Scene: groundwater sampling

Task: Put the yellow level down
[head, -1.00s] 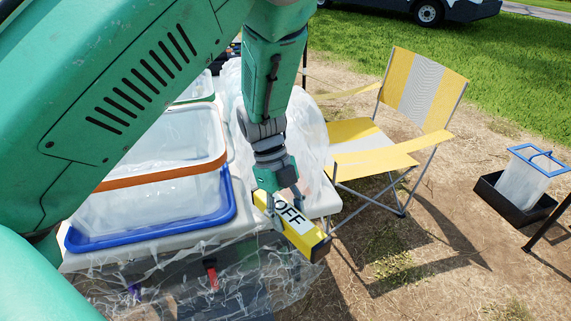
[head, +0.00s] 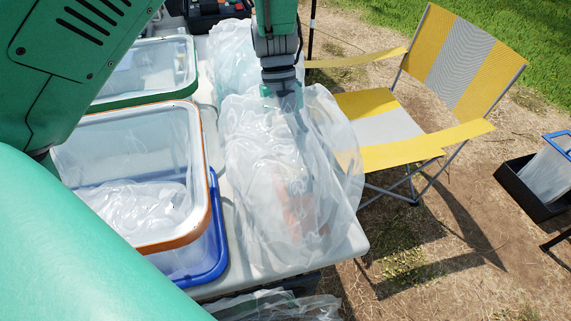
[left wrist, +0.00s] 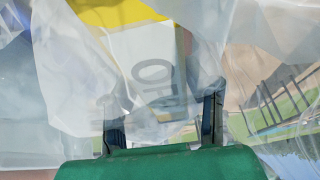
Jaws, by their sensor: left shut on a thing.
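The yellow level (left wrist: 155,60), with a white label lettered in black, shows between the fingers of my left gripper (left wrist: 163,118) in the left wrist view. Clear plastic film covers part of it. In the head view my left gripper (head: 290,108) points down at the clear plastic bag (head: 265,165) on the table's right side. Its fingers are blurred by the plastic, and the level cannot be made out there. The left gripper is shut on the level. Whether the level touches the table is hidden. My right gripper is not in view.
Left of the bag stand an orange-rimmed clear bin (head: 205,190), a blue-rimmed bin (head: 218,225) and a green-rimmed bin (head: 150,101). The light table (head: 240,285) ends near the bag. A yellow-grey folding chair (head: 390,125) stands right of it.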

